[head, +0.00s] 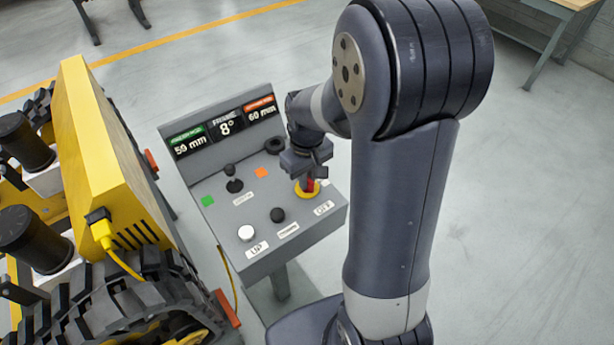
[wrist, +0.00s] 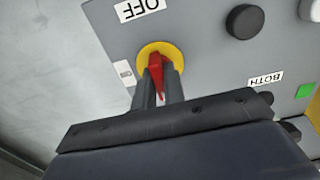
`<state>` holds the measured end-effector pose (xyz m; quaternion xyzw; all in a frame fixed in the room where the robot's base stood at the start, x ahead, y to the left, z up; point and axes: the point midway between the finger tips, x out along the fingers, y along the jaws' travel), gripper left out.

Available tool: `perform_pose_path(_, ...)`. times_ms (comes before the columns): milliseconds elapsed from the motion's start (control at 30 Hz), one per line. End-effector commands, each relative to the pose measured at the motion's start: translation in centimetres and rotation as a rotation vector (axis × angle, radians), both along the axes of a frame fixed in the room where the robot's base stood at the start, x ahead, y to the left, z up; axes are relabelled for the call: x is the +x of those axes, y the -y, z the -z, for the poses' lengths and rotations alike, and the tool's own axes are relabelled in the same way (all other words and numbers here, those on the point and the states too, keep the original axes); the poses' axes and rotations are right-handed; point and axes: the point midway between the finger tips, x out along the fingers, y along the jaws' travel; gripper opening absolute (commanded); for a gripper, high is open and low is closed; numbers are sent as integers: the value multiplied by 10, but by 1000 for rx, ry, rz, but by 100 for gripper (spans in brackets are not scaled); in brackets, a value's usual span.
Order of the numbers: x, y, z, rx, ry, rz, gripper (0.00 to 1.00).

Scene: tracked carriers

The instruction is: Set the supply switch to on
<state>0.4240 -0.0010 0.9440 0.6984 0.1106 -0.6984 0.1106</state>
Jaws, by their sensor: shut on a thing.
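The supply switch is a red handle (wrist: 156,70) on a round yellow base (wrist: 174,51). In the head view its yellow base (head: 308,193) sits at the right part of the grey control panel (head: 318,228). My gripper (head: 307,180) comes down onto the handle from above. In the wrist view my gripper (wrist: 159,90) has one finger on each side of the red handle and is shut on it. An OFF label (wrist: 140,9) lies beside the base. A smaller label (wrist: 125,72) on the other side is not readable. The fingers hide part of the handle.
The panel also carries a black joystick (head: 233,182), a white button (head: 246,233), a black knob (head: 277,214) and a display strip (head: 224,126). A yellow tracked carrier (head: 115,165) stands close on the left, with a cable (head: 120,262). Open floor lies right of the panel.

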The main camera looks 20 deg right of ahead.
Motion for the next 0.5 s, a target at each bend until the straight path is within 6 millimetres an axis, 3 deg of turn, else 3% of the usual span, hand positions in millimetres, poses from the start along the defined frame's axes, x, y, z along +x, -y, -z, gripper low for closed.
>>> perform_pose_path(500,0,0,0,0,0,35,0)
